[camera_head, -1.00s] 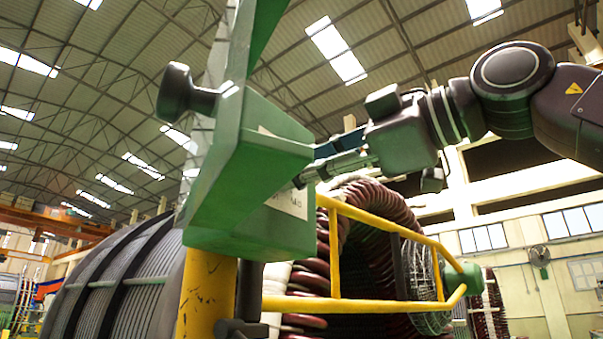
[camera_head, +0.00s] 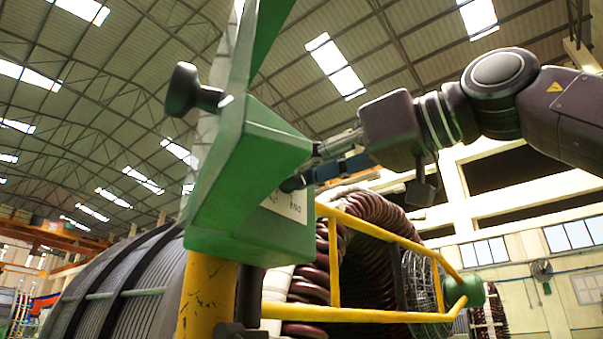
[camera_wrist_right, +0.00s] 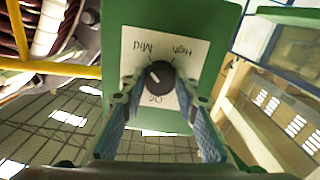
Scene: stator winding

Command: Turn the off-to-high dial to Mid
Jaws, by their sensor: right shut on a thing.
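The dial (camera_wrist_right: 160,75) is a round dark knob with a short white mark, on a white label plate (camera_wrist_right: 132,38) on the green box (camera_wrist_right: 190,17). The label reads Mid, High and partly hidden Off, upside down in the right wrist view. The mark sits on the knob's left half; I cannot tell exactly which word it points at. My right gripper (camera_wrist_right: 160,88) has its fingers on both sides of the knob and is shut on it. In the head view my right gripper (camera_head: 300,170) meets the box (camera_head: 245,165), hiding the dial. My left gripper is not in view.
A black round-ended handle (camera_head: 185,90) sticks out on the left of the box. A yellow rail (camera_head: 370,235) runs below my right arm, in front of dark red coils (camera_head: 375,212). A yellow post (camera_head: 208,300) stands under the box.

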